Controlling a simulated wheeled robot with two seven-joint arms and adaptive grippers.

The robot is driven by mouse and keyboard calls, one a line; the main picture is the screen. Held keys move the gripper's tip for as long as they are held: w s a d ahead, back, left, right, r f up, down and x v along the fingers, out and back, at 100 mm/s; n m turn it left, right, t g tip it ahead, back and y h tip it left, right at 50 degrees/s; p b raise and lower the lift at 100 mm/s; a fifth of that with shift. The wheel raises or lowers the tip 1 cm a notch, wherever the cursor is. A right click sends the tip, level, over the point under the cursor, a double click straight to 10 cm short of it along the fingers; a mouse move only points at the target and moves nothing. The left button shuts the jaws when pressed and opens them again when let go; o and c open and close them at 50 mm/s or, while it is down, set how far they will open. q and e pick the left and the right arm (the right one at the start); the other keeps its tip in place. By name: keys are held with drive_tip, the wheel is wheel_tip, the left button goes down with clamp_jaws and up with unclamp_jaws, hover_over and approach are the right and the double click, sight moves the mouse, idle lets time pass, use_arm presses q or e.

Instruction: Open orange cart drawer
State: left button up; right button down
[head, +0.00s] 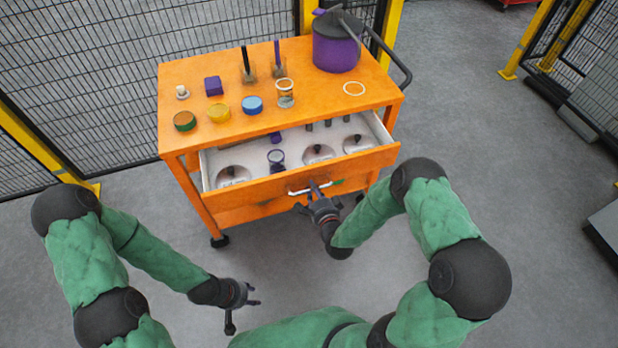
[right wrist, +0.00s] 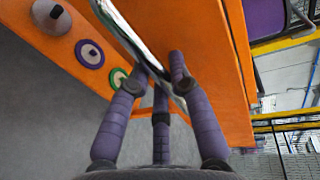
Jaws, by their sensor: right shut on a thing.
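The orange cart (head: 185,97) stands in the middle of the head view. Its top drawer (head: 350,165) is pulled out, and its pale inside shows. My right gripper (head: 316,188) is at the drawer's front, shut on the silver bar handle (head: 298,191). In the right wrist view the purple fingers (right wrist: 163,75) close around the metal handle (right wrist: 122,32) on the orange front. My left gripper (head: 252,294) is low over the floor, away from the cart, and looks open and empty.
The drawer holds several round white items and small parts. On the cart top stand a purple pot (head: 337,50), a purple cube (head: 213,86), a blue puck (head: 252,105) and a yellow puck (head: 219,113). Mesh fence (head: 90,60) stands behind. The grey floor (head: 130,220) in front is clear.

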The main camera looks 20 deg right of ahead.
drive_tip(key=f+v, duration=0.1)
drive_tip(key=v, duration=0.5)
drive_tip(key=shift+f, duration=0.15)
drive_tip(key=shift+s, duration=0.1)
drive_tip(key=c, duration=1.1)
unclamp_jaws()
drive_tip(key=v, duration=1.2)
